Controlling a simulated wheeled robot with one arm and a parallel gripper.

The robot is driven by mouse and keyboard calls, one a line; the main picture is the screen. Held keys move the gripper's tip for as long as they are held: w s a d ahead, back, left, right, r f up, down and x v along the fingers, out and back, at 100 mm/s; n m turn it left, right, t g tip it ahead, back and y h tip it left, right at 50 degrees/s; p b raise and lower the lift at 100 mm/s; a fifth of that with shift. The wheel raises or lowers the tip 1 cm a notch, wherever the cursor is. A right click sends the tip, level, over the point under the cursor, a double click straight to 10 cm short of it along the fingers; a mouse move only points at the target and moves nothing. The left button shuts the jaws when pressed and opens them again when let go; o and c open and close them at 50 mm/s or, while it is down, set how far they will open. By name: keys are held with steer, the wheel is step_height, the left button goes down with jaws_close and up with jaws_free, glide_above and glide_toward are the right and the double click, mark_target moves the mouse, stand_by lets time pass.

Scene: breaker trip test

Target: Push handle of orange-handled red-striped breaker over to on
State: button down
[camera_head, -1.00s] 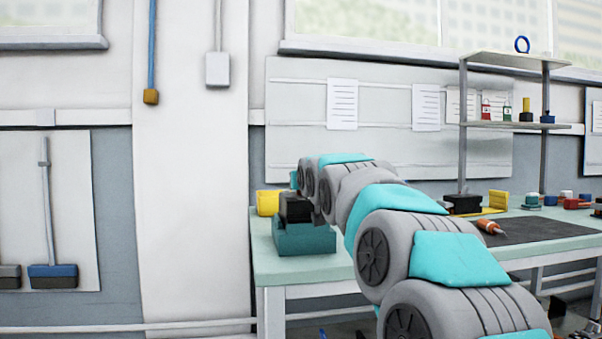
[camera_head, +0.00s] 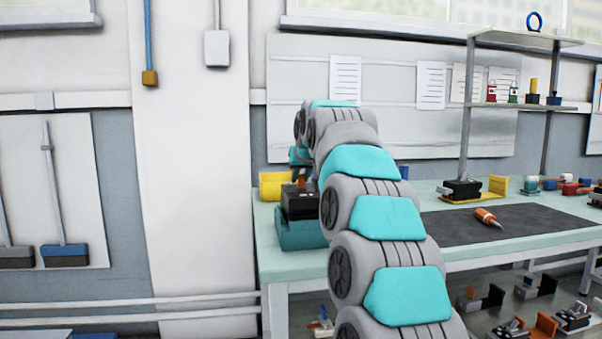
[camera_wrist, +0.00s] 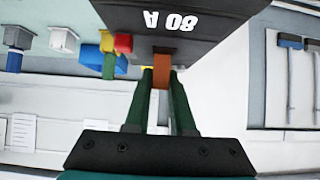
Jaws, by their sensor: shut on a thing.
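A black breaker (camera_head: 298,203) sits on a teal block (camera_head: 300,235) at the left end of the bench. Its orange handle (camera_head: 301,176) stands up from its top. In the wrist view the breaker (camera_wrist: 190,35) shows large and upside down, marked "80 A". My gripper (camera_wrist: 161,80) is shut on the orange handle (camera_wrist: 162,66), with a dark green finger on either side of it. In the head view my gripper (camera_head: 301,158) is small and partly hidden by my arm. I cannot make out a red stripe on this breaker.
Another black device (camera_head: 462,189) stands on a yellow base further right. An orange tool (camera_head: 487,216) lies on the dark mat (camera_head: 530,223). Several parts lie below the bench.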

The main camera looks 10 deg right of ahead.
stand_by(0.7)
steer(key=c, duration=0.8)
jaws_free()
steer(key=shift+o, duration=0.2)
steer(key=shift+b+v, duration=0.3)
steer(key=shift+v, duration=3.5)
steer(key=shift+r, duration=0.1)
